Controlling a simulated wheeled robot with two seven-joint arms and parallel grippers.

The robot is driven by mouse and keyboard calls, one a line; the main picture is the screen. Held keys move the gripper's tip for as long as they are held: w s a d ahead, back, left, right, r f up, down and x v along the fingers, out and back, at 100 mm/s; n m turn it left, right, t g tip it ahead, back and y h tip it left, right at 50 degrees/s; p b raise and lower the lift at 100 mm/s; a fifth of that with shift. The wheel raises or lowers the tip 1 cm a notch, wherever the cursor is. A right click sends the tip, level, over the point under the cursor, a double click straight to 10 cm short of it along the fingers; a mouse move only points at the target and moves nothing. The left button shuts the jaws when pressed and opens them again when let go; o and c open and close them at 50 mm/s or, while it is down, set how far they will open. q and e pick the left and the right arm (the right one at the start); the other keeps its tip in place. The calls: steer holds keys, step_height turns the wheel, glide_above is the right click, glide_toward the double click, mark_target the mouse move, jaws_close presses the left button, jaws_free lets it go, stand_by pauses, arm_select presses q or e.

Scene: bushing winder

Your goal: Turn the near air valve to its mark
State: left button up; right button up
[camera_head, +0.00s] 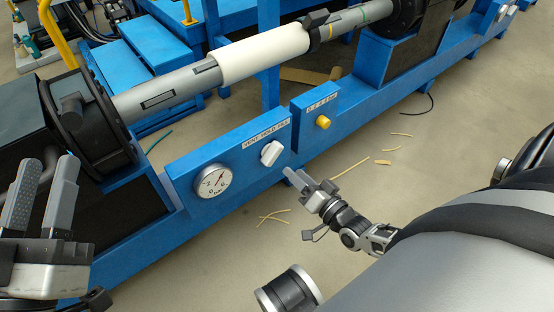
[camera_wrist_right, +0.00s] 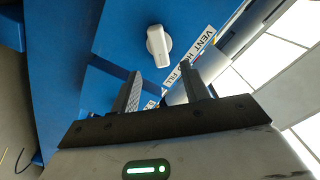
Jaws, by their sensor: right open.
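The near air valve (camera_head: 271,153) is a white knob with a bar handle on a blue panel, under a label (camera_head: 265,134) reading VENT HOLD FILL. In the head view its bar slants from upper right to lower left. The knob also shows in the right wrist view (camera_wrist_right: 158,45), beyond the fingertips and roughly in line with the gap between them. My right gripper (camera_head: 294,177) is open and empty, a little below and right of the knob, apart from it. My left gripper (camera_head: 43,175) is open and empty at the left edge.
A round gauge (camera_head: 214,181) sits left of the knob and a yellow button (camera_head: 323,122) right of it. A white roll (camera_head: 264,53) on a grey shaft lies above the panel. Scraps lie on the open floor.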

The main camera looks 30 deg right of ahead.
mark_target(276, 156)
steer(key=w, duration=0.2)
steer(key=w+b, duration=0.1)
steer(key=w, duration=0.2)
steer(key=w+b, duration=0.1)
steer(key=w, duration=0.1)
steer(key=shift+w+a+f, duration=0.1)
steer(key=shift+w+a, duration=0.2)
steer(key=shift+a, duration=0.05)
steer(key=shift+w, duration=0.45)
arm_select(q)
steer(key=r+m+h, duration=0.1)
steer(key=m+h, duration=0.1)
steer(key=s+r+m+h, duration=0.1)
steer(key=r+m, duration=0.1)
steer(key=r+m+h, duration=0.2)
steer(key=m, duration=0.1)
steer(key=shift+s+d+h, duration=0.15)
steer(key=shift+s+h, duration=0.15)
steer(key=shift+s, duration=0.1)
arm_select(e)
steer(key=c, duration=1)
